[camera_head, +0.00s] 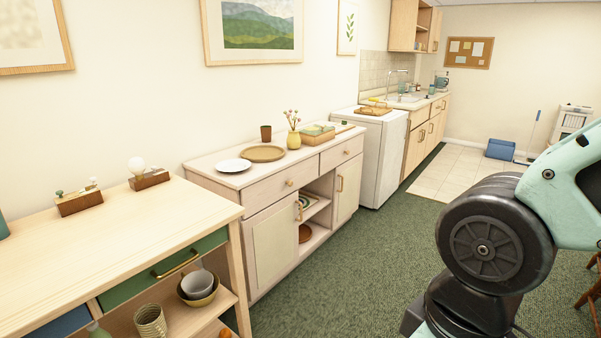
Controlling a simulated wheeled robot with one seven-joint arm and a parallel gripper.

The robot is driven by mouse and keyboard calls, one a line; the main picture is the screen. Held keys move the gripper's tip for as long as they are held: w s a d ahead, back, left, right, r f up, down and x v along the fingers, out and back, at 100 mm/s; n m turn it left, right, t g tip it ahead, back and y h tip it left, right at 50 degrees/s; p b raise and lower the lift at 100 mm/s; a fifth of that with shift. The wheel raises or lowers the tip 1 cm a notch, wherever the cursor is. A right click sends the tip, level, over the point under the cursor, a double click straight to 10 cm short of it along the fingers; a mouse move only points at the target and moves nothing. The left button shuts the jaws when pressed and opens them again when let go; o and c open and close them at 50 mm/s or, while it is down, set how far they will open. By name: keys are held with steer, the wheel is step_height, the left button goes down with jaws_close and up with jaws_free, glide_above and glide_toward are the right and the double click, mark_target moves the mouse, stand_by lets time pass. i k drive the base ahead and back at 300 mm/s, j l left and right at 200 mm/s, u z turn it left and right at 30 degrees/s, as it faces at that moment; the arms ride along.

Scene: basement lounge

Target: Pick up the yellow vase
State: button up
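The yellow vase (294,140) stands upright on top of the pale wooden sideboard (232,178), near the middle of the picture. It holds a few thin stems with small pinkish flowers. A round woven tray (264,154) lies to its left, and a box-like stack (318,134) sits close to its right. My arm shows at the right of the picture, well apart from the vase. My gripper is outside the picture.
A white plate (233,165) and a small brown cup (266,133) share the sideboard top. A wooden desk (150,225) stands at the near left. A white appliance (383,150) stands beyond the sideboard. The green carpet (345,265) in front is clear.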

mark_target(293, 141)
steer(key=i+l+z, duration=0.15)
steer(key=i, duration=0.75)
steer(key=i+l+z, duration=0.15)
steer(key=i, duration=0.75)
steer(key=i+l+u, duration=0.15)
steer(key=i+u, duration=0.35)
steer(key=i+l+u, duration=0.3)
steer(key=i+u, duration=0.15)
steer(key=i+l+u, duration=0.7)
steer(key=l+u, duration=0.3)
